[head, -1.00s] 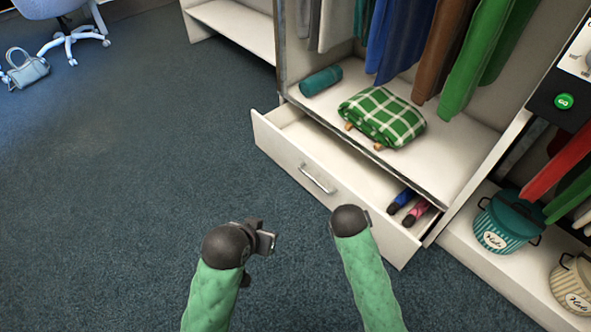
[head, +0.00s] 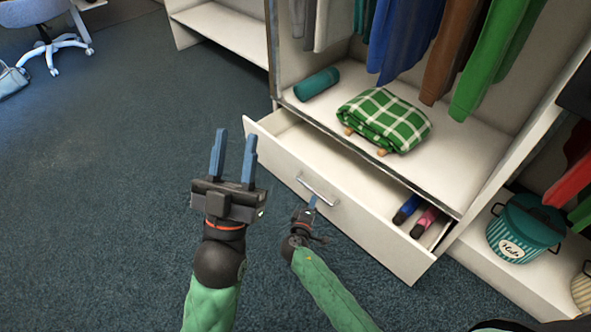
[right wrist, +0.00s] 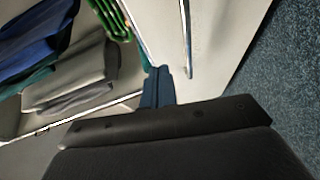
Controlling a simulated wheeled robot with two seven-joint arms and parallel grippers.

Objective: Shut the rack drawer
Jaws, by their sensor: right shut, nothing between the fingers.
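The white rack drawer (head: 375,215) stands pulled out from the bottom of the open wardrobe. Its front carries a metal bar handle (head: 318,189). Blue and pink rolled items (head: 424,222) lie inside at its right end. My right gripper (head: 312,201) is shut and empty, close in front of the drawer face by the handle; I cannot tell whether it touches. In the right wrist view its blue fingers (right wrist: 158,84) are together, with the drawer front (right wrist: 215,50) and handle beside them. My left gripper (head: 234,138) is open and empty, left of the drawer, over the carpet.
The shelf (head: 450,160) above the drawer holds a green checked blanket (head: 385,120) and a teal roll (head: 317,83), with clothes hanging above. A teal striped bin (head: 523,230) stands to the right. An office chair (head: 52,45) is far left.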

